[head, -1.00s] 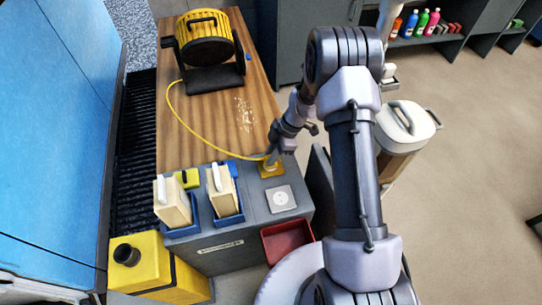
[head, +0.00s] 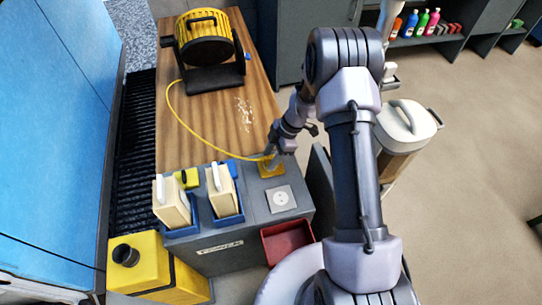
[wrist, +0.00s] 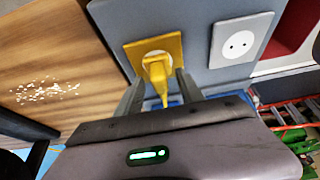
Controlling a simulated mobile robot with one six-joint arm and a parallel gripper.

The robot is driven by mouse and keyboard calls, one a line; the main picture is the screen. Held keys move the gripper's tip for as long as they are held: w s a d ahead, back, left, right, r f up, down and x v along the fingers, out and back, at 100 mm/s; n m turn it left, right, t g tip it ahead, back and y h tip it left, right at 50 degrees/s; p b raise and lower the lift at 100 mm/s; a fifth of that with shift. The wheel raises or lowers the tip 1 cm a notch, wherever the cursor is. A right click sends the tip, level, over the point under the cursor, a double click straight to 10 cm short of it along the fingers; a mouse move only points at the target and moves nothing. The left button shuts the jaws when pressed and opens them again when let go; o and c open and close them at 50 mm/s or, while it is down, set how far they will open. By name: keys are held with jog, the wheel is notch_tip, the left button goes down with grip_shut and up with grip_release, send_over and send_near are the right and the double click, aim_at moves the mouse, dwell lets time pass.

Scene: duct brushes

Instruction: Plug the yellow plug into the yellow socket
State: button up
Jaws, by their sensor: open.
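The yellow socket (wrist: 172,46) is a square plate on the grey box top; it also shows in the head view (head: 271,169). The yellow plug (wrist: 157,72) sits at the socket's round recess, with its front end appearing inside it. How deep it sits cannot be told. The yellow cord (head: 205,128) runs from the plug across the wood to a yellow drum-shaped machine (head: 205,48). My gripper (wrist: 160,84) is open, with one finger on each side of the plug. In the head view my gripper (head: 271,158) hides most of the plug.
A white socket (head: 281,199) lies beside the yellow one, nearer the front. A red bin (head: 288,243) is attached below. Two cream blocks in blue holders (head: 229,216) stand at the left of the grey box (head: 258,214). Pale crumbs (head: 244,112) lie on the wooden top.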

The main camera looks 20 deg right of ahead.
jog(key=p+v, duration=0.6)
jog(key=v, duration=1.1)
jog(key=shift+r, duration=0.2)
jog(key=shift+d, duration=0.1)
jog(key=s+a+r+m+t+h, duration=0.1)
jog(key=s+a+r+m, duration=0.25)
jog(key=r, duration=0.55)
jog(key=s+a+r+m+t+h, duration=0.1)
jog(key=s+a+r+m, duration=0.15)
jog(key=r+m, duration=0.4)
jog(key=s+a+r+m+t, duration=0.2)
jog(key=s+r+m, duration=0.3)
jog(key=s, duration=0.4)
jog(key=s+a+r+m+t, duration=0.1)
jog(key=s+a+r+m, duration=0.2)
jog(key=s, duration=0.7)
jog(key=r+m, duration=0.2)
jog(key=m, duration=0.2)
jog(key=shift+t+h, duration=0.3)
jog(key=shift+t, duration=0.1)
